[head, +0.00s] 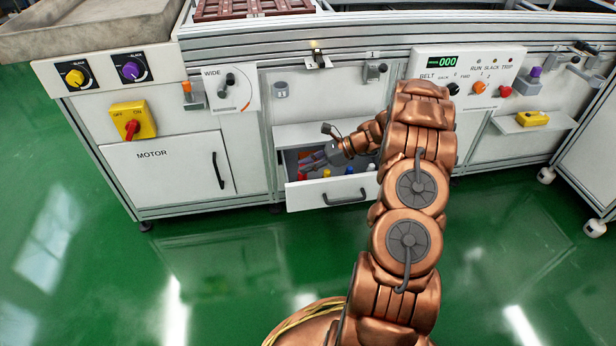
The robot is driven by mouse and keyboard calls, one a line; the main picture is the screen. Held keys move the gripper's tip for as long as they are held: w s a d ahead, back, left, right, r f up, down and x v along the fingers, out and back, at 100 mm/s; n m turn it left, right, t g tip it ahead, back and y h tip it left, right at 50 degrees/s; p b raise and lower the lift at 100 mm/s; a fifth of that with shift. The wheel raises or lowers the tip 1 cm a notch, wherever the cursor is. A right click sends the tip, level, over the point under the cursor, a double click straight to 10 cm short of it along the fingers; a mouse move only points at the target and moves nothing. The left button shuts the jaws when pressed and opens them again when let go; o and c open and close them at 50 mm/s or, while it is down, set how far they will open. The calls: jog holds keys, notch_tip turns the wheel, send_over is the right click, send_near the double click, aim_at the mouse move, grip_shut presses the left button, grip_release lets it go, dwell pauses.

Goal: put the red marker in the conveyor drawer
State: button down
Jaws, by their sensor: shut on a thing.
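The conveyor drawer (300,200) is pulled open under the middle of the conveyor, with its handle on the front panel. My gripper (311,161) reaches in from the right, low over the left part of the open drawer. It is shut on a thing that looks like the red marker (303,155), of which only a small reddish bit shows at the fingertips. My fingers hide most of it, and I cannot tell whether it touches the drawer floor.
Several small coloured things lie in the drawer, among them a blue one (349,170) and a yellow one (327,173). A motor cabinet (165,175) is left of the drawer. A control panel (466,75) is at the upper right. The green floor in front is clear.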

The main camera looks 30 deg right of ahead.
jog(key=shift+f+b, duration=0.7)
jog(key=shift+f, duration=1.2)
jog(key=shift+r, duration=0.1)
jog(key=c, duration=1)
grip_release()
jog(key=shift+c, duration=0.2)
